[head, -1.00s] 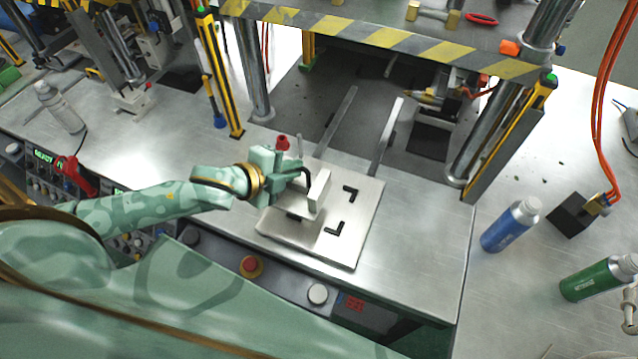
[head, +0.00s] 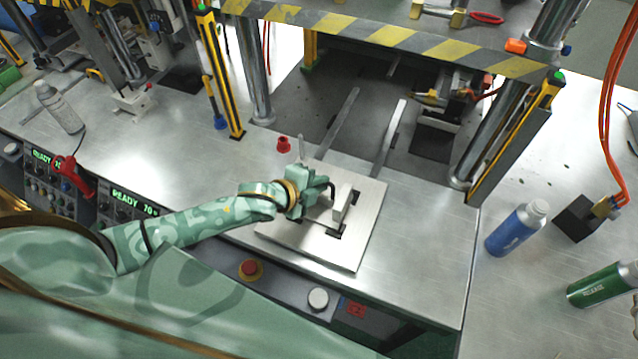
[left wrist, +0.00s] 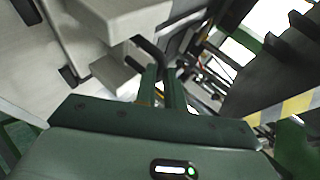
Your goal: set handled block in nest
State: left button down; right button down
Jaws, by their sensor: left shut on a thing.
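The handled block (head: 343,204) is pale grey with a black bent handle, and it stands over the metal plate (head: 370,215). The nest is marked by black corner brackets (head: 335,234) on that plate; the block hides part of them. My left gripper (head: 325,187) is shut on the handle, at the block's left side. In the left wrist view the fingertips (left wrist: 163,82) close on the black handle (left wrist: 150,50) beside the block (left wrist: 122,15), and one bracket (left wrist: 68,76) shows on the plate. I cannot tell whether the block touches the plate. My right gripper is out of view.
A red knob-like piece (head: 283,144) stands behind the plate. Press columns (head: 250,75) and a striped beam (head: 390,38) rise behind. The bench right of the plate is clear.

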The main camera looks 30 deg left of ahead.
pick_arm(q)
jog(key=c, duration=1.5)
grip_release()
jog(key=p+v, duration=0.1)
jog(key=v, duration=1.1)
jog(key=shift+p, duration=0.35)
jog(key=shift+s, duration=0.1)
